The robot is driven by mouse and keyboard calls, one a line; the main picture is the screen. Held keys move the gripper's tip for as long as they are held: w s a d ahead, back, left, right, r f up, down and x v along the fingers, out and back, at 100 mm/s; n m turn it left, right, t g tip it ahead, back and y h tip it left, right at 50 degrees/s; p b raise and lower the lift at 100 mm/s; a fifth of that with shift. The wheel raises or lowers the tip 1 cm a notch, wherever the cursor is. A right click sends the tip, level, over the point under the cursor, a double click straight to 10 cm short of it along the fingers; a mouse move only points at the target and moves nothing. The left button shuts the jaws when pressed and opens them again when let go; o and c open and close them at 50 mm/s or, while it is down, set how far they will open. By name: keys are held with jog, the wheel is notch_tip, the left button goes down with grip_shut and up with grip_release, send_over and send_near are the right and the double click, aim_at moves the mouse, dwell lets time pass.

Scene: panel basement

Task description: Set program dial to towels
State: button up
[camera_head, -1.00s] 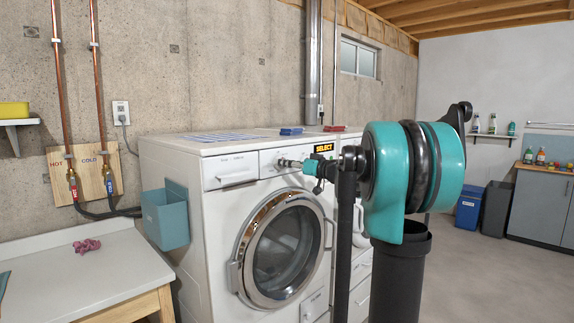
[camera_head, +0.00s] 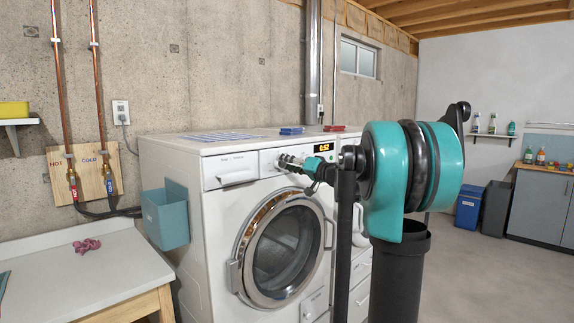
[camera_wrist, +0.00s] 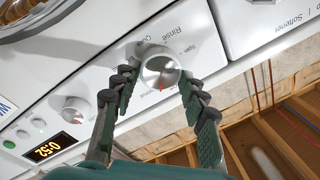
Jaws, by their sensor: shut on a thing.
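The white washing machine (camera_head: 214,240) stands against the wall with its round door shut. Its silver program dial (camera_wrist: 160,69) shows in the wrist view, with a red pointer mark at its lower edge in the picture. In the head view my gripper (camera_head: 284,161) reaches the panel, hiding the dial.
The detergent drawer (camera_head: 230,171) is shut. A teal bin (camera_head: 166,215) hangs on the machine's left side, and a white-topped table (camera_head: 75,268) stands at left. Open floor lies at right.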

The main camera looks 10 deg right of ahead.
jog(key=m, duration=0.6)
jog(key=shift+f+t, duration=0.1)
jog(key=shift+t, duration=0.2)
jog(key=m, duration=0.6)
jog(key=shift+f+t+h, duration=0.1)
jog(key=shift+t+h, duration=0.2)
jog(key=shift+h, duration=0.1)
jog(key=o, duration=1.2)
jog(key=shift+c, duration=0.2)
jog(key=v, duration=1.2)
